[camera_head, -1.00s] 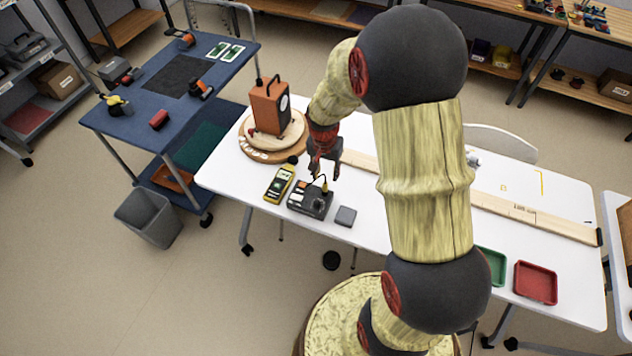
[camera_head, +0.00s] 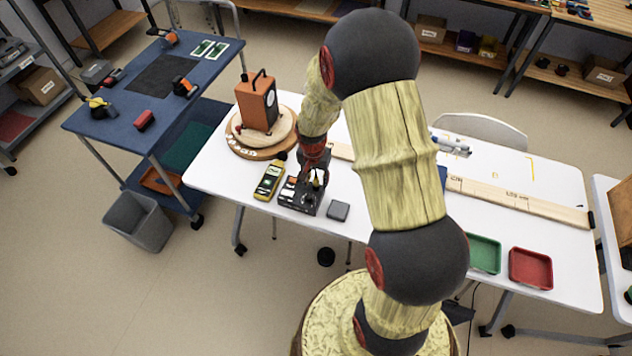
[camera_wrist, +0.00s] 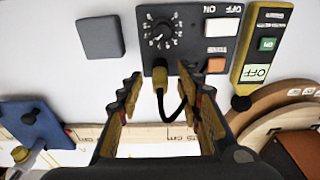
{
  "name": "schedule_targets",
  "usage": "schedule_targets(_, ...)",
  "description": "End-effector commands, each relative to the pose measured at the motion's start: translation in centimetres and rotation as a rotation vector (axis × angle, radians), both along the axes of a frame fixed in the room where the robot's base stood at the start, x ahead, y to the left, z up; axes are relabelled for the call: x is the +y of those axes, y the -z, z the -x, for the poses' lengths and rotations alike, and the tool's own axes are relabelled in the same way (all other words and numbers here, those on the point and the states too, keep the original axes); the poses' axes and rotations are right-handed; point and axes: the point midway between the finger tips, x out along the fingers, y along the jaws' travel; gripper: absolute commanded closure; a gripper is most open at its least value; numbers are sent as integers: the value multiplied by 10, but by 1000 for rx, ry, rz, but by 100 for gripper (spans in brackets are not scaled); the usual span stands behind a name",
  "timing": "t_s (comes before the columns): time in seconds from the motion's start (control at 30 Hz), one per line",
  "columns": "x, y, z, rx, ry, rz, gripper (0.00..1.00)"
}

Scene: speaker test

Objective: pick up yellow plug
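The yellow plug (camera_wrist: 160,78) stands in the front of a dark control box (camera_wrist: 187,40), with a black cable curving off to its right. The box has a round dial and switches marked ON and OFF. My gripper (camera_wrist: 159,82) is open, with one finger on each side of the plug in the wrist view. I see a gap between each finger and the plug; how deep the fingers reach is hard to tell. In the head view my gripper (camera_head: 314,178) is over the box (camera_head: 297,197) and hides the plug.
A yellow meter (camera_head: 269,181) lies just left of the box, and a small grey block (camera_head: 338,211) lies to its right. An orange device (camera_head: 257,103) stands on a round wooden base behind. A green tray (camera_head: 484,254) and a red tray (camera_head: 530,269) sit at the table's right.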

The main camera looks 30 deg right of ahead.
Motion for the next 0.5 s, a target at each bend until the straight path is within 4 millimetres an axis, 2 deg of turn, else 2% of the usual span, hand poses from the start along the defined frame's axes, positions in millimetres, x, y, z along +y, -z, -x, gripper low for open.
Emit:
schedule_targets(0.1,0,-1,0,-1,0,1,66)
schedule_targets(0.5,0,-1,0,0,0,0,88)
